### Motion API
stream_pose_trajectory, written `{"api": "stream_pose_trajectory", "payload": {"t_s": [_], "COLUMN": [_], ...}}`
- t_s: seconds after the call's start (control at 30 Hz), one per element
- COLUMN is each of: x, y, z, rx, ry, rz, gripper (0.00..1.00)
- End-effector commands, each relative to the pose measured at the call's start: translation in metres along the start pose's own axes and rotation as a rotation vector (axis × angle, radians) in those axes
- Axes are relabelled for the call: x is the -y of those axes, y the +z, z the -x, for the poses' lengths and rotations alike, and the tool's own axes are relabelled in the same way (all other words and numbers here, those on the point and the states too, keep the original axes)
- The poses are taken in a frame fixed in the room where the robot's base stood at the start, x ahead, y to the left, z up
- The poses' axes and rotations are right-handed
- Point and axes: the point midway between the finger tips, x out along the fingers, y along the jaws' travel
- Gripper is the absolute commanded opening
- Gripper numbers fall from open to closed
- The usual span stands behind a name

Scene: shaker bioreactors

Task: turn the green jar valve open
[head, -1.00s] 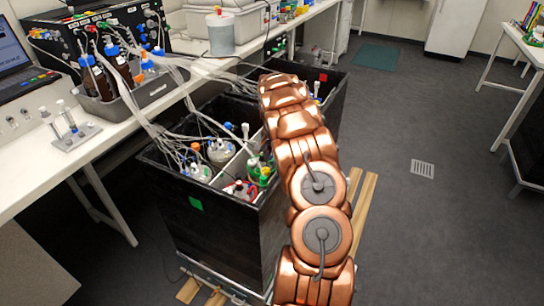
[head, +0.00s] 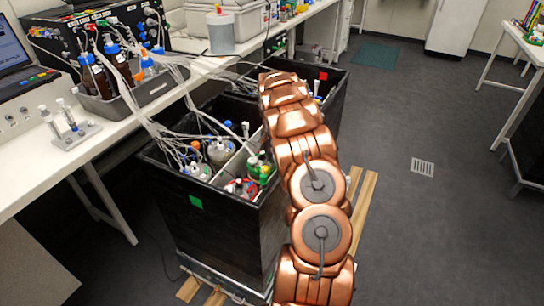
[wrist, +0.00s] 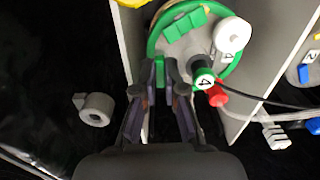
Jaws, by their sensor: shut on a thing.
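The green jar (wrist: 185,38) has a green rim and a grey lid, and stands at the top middle of the wrist view. My gripper is hidden behind my arm in the head view.
The black box (head: 225,235) with a green tag holds several jars, tubes and a grey divider (wrist: 285,40). A red clamp (wrist: 217,96) and dark and pale tubes lie right of the valve. A grey ring-shaped fitting (wrist: 96,108) is to the left.

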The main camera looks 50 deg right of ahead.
Motion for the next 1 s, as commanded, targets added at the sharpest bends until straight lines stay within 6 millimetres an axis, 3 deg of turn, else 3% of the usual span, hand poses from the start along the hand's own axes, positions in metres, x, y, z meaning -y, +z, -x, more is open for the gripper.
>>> {"api": "stream_pose_trajectory", "payload": {"t_s": [0.37,1.0], "x": [0.0008,-0.0015], "y": [0.0004,-0.001], "z": [-0.0023,-0.0017], "rx": [-0.001,-0.002], "ry": [-0.002,-0.002], "rz": [0.189,0.79], "gripper": [0.0,0.0]}}
